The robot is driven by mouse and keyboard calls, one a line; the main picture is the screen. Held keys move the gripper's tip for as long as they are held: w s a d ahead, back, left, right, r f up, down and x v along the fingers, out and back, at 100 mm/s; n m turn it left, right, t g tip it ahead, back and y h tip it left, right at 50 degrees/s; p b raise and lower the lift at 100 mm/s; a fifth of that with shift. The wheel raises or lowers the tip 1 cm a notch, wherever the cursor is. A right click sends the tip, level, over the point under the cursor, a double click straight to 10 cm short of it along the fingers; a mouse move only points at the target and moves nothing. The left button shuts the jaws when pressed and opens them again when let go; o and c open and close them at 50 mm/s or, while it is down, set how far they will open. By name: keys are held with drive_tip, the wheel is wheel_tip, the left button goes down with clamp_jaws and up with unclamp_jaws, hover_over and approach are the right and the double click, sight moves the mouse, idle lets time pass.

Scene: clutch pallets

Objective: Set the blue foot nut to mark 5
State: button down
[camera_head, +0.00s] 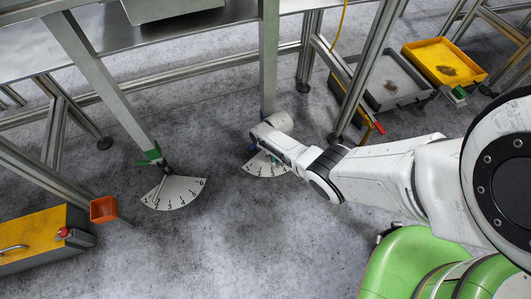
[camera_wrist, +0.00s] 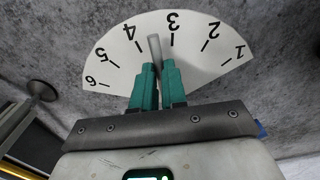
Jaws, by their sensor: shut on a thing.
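The blue foot nut shows as a small blue bit (camera_head: 252,147) beside the leg foot, mostly hidden behind my wrist; a blue edge also shows in the wrist view (camera_wrist: 262,130). Its white dial fan (camera_head: 262,170) lies on the floor, numbered 1 to 6 in the wrist view (camera_wrist: 205,62). My gripper (camera_wrist: 154,72) has teal fingers shut on a grey pointer bar (camera_wrist: 155,47). The bar's tip lies between marks 3 and 4. In the head view my gripper (camera_head: 273,160) reaches down over the dial.
A green foot nut (camera_head: 150,157) with its own dial (camera_head: 176,193) stands to the left. An orange box (camera_head: 103,209) and a yellow case (camera_head: 40,240) are at lower left. Grey (camera_head: 391,80) and yellow (camera_head: 444,60) trays lie at upper right. Table legs surround the dial; the floor in front is clear.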

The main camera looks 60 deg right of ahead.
drive_tip(key=d+n, duration=0.1)
drive_tip(key=s+d+n, duration=0.1)
drive_tip(key=n, duration=0.1)
drive_tip(key=shift+s+d, duration=0.25)
drive_tip(key=shift+s, duration=0.05)
drive_tip(key=shift+s+d+n+b, duration=0.2)
drive_tip(key=shift+d+n+b, duration=0.15)
drive_tip(key=shift+d+n, duration=0.45)
drive_tip(key=shift+s+d+n+b, duration=0.15)
drive_tip(key=shift+d+n+b, duration=0.25)
drive_tip(key=shift+n, duration=0.6)
drive_tip(key=shift+d, duration=0.1)
drive_tip(key=c, duration=1.4)
unclamp_jaws()
drive_tip(key=shift+c, duration=0.2)
wheel_tip(320, 180, up, 11)
drive_tip(key=p, duration=0.8)
drive_tip(key=shift+d+f, duration=0.1)
drive_tip(key=shift+f, duration=0.05)
